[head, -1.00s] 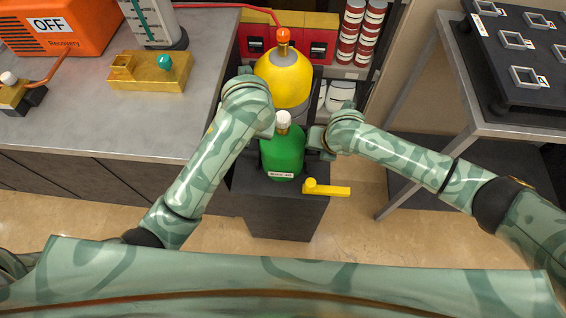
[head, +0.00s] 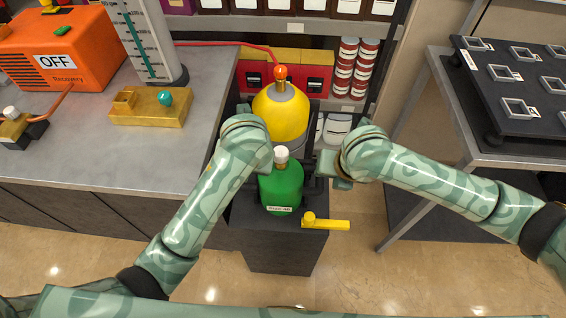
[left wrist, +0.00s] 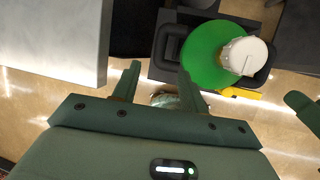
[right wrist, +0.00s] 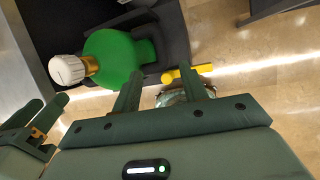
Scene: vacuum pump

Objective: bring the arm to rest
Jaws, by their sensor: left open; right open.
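A green bottle (head: 281,188) with a white cap (head: 281,154) stands upright on a dark stand (head: 280,241); it also shows in the left wrist view (left wrist: 203,55) and the right wrist view (right wrist: 113,58). My left gripper (left wrist: 160,85) is open and empty, beside the bottle on its left; my arm mostly hides it in the head view. My right gripper (right wrist: 163,90) is open and empty. In the head view, my right gripper (head: 327,168) is to the right of the bottle, apart from it.
A yellow valve handle (head: 325,223) sticks out at the stand's front. A yellow cylinder (head: 281,112) stands behind the bottle. A grey counter (head: 75,135) with an orange recovery unit (head: 55,52) lies left. A metal table (head: 490,150) with a black rack (head: 520,92) is at right.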

